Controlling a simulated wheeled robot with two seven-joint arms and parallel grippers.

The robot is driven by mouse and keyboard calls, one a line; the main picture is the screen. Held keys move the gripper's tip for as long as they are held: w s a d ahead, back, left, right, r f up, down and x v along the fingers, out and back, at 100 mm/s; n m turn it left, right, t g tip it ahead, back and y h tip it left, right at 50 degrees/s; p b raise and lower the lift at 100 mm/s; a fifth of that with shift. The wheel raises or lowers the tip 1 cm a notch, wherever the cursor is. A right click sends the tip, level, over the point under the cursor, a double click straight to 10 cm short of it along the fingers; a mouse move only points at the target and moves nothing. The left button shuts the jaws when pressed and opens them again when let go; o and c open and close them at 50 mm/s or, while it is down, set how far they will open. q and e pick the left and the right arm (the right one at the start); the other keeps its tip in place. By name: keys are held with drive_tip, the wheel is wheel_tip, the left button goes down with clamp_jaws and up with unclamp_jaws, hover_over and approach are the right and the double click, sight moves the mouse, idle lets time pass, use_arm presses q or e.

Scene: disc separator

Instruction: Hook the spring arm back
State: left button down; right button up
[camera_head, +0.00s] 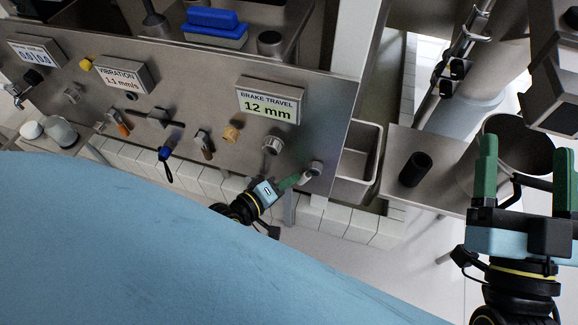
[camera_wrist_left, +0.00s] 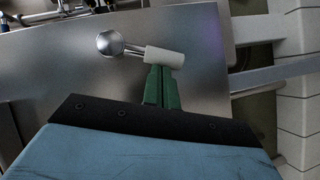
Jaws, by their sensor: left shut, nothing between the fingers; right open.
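A short metal arm with a round end (camera_head: 316,167) and a white sleeve (camera_head: 305,178) sits at the lower right of the steel panel. In the left wrist view the round end (camera_wrist_left: 110,43) is at left and the white sleeve (camera_wrist_left: 165,57) at right. I take this as the spring arm; no hook can be made out. My left gripper (camera_head: 298,179) has its green fingers shut and empty. The fingertips (camera_wrist_left: 162,70) are right at the white sleeve, seemingly against it. My right gripper (camera_head: 526,150) is open and empty at the far right.
The panel (camera_head: 320,110) carries a "BRAKE TRAVEL 12 mm" display (camera_head: 269,104), a round knob (camera_head: 273,144), a brass fitting (camera_head: 231,133) and several levers. A grey bin (camera_head: 378,155), a black cylinder (camera_head: 415,169) and a metal bucket (camera_head: 520,135) stand to the right.

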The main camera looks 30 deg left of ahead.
use_arm(q)
drive_tip(key=shift+d+f, duration=0.2)
use_arm(e)
drive_tip(key=shift+s+r+t, duration=0.35)
drive_tip(key=shift+r+t, duration=0.05)
drive_tip(key=shift+r, duration=0.2)
use_arm(q)
drive_tip(key=shift+w+d+f, duration=0.15)
drive_tip(key=shift+d+f, duration=0.45)
drive_tip(key=shift+d, duration=0.25)
use_arm(e)
drive_tip(key=shift+f, duration=0.1)
